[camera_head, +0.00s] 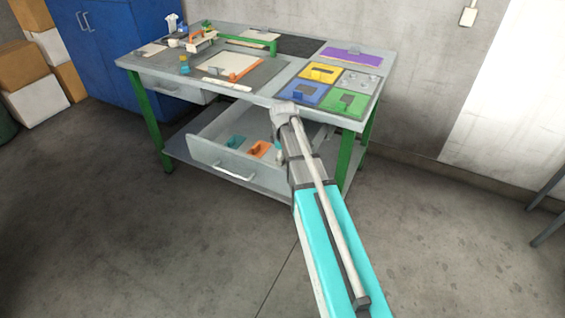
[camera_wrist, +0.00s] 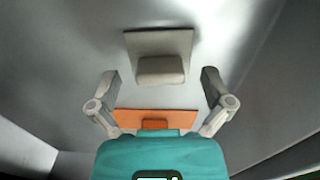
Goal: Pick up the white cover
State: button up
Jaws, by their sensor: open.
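The white cover (camera_wrist: 160,43), a pale square plate with a raised block handle (camera_wrist: 160,69), lies in the open drawer, ahead of my gripper in the wrist view. My gripper (camera_wrist: 160,76) is open. Its two fingers appear to the left and right of the handle, with space on both sides and nothing held. I cannot tell how high the fingertips are above the cover. In the head view my arm hides most of the gripper and the right part of the drawer.
An orange cover (camera_wrist: 180,118) lies just nearer than the white one; it also shows in the head view (camera_head: 259,149). A teal piece (camera_head: 235,142) is farther left in the drawer. The drawer's walls (camera_head: 220,165) surround them. The tabletop (camera_head: 285,88) overhangs behind, holding coloured plates.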

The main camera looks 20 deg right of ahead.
aim_at(283, 157)
jog(key=c, duration=1.2)
jog(key=shift+r, duration=0.15)
notch_tip(283, 157, up, 3)
jog(key=p, duration=0.3)
jog(key=s+r+p, duration=0.3)
jog(key=s, duration=0.1)
jog(key=s+a+r+p, duration=0.1)
jog(key=s+r+p, duration=0.2)
jog(key=s, duration=0.2)
jog(key=s+r+p, duration=0.3)
jog(key=s+p, duration=0.1)
jog(key=s, duration=0.1)
jog(key=shift+a+r, duration=0.25)
jog(key=shift+r, duration=0.15)
